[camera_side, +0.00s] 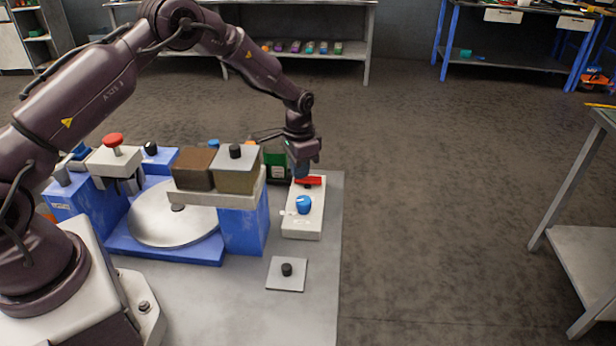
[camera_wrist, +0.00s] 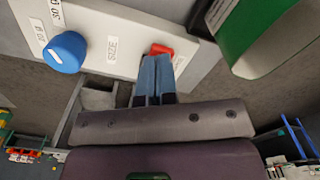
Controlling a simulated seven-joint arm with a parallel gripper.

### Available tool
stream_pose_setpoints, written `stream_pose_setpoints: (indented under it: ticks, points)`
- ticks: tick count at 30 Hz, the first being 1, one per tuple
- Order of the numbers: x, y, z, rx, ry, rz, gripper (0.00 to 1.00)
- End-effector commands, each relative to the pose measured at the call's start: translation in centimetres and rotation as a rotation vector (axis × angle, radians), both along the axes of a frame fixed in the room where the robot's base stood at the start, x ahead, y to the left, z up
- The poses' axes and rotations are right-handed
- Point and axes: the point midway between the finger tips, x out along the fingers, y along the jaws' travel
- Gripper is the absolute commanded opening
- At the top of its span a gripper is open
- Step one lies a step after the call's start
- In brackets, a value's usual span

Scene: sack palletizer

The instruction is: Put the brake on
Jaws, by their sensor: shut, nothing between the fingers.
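My gripper (camera_side: 303,175) points down over the far end of a pale control box (camera_side: 301,229). In the wrist view its two blue-grey fingers (camera_wrist: 157,62) are together and empty. Their tips are at a red part (camera_wrist: 162,49) on the box and hide some of it; I cannot tell if they touch it. The red part also shows in the side view (camera_side: 313,180). A blue knob (camera_wrist: 65,52) sits on the same box, with a "SIZE" label (camera_wrist: 112,50) between it and the red part. No part marked as a brake is legible.
A green box (camera_wrist: 262,28) stands close to the fingers. A blue machine has a round metal plate (camera_side: 160,225), a red mushroom button (camera_side: 113,139) and a raised block with a black knob (camera_side: 236,152). A flat plate with a black knob (camera_side: 287,274) lies on the table (camera_side: 230,310).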

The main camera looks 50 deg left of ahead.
Motion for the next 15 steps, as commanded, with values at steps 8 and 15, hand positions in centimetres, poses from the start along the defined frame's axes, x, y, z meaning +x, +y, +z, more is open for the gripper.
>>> stream_pose_setpoints:
  ticks: [8, 15]
  points:
    - [-0.02, 0.0, -0.47, 0.0, 0.001, 0.0, 0.0]
    - [0.02, 0.0, 0.05, 0.001, -0.001, 0.0, 0.0]
